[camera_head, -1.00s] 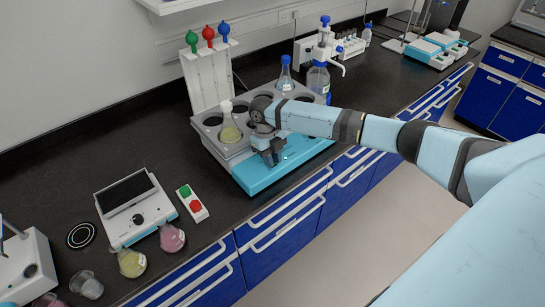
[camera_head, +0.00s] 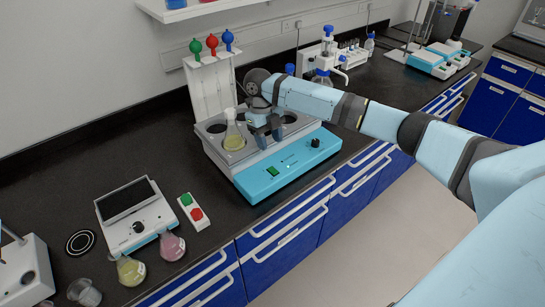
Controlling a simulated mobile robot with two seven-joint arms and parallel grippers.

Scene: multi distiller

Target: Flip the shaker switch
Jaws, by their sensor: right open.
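The shaker (camera_head: 290,172) is a grey box with several round wells and a teal front panel. Its green switch (camera_head: 273,172) sits at the left of the panel top, with a black knob (camera_head: 315,143) at the right; both are uncovered. A flask of yellow liquid (camera_head: 234,138) stands in the front left well. My right gripper (camera_head: 267,138) points down over the wells, just right of the flask and behind the green switch, apart from the switch. Its fingers are open with nothing seen between them. My right forearm hides some wells. My left gripper is not in view.
A white rack with coloured bulbs (camera_head: 207,88) rises behind the shaker. To the left are a small control box with green and red buttons (camera_head: 194,212), a white device with a dark screen (camera_head: 134,218), and flasks (camera_head: 131,270) near the counter's front edge.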

